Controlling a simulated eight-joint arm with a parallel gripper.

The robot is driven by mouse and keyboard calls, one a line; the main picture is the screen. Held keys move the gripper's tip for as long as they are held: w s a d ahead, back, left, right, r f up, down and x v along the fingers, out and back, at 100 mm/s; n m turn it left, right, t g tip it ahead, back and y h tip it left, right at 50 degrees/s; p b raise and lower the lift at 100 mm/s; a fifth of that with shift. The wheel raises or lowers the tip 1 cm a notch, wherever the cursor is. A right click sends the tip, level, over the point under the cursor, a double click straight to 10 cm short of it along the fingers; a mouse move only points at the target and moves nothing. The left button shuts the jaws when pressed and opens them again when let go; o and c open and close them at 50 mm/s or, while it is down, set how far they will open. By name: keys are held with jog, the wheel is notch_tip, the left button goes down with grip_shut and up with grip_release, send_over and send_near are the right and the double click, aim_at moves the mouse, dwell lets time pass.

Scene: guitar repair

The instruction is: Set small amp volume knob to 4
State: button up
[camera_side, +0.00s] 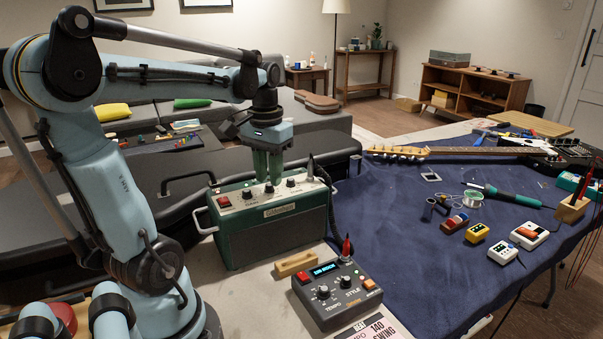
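The small amp (272,236) is a dark green box with a pale control panel on top, standing on the bench at the centre. Its panel carries a red switch at the left and a row of dark knobs. One knob (247,194) is left of my gripper, another (290,182) is to its right. My gripper (268,181) points down with green fingers, its tips at the middle knob (269,188), which they partly hide. I cannot tell whether the fingers touch or grip that knob. The knob labels and settings are too small to read.
A cable plug (311,167) stands up at the amp's right end. A dark pedal box (337,295) with knobs and a wooden block (295,264) are in front. A guitar (470,150), soldering iron (502,196) and small pedals lie on the blue cloth (395,225) to the right.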

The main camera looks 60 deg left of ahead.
jog(key=shift+f, duration=1.05)
jog(key=shift+r, duration=0.15)
dwell(0.4)
jog(key=c, duration=0.5)
jog(key=m, duration=0.5)
jog(key=shift+m, duration=0.4)
jog(key=m, duration=0.6)
jog(key=o, duration=0.5)
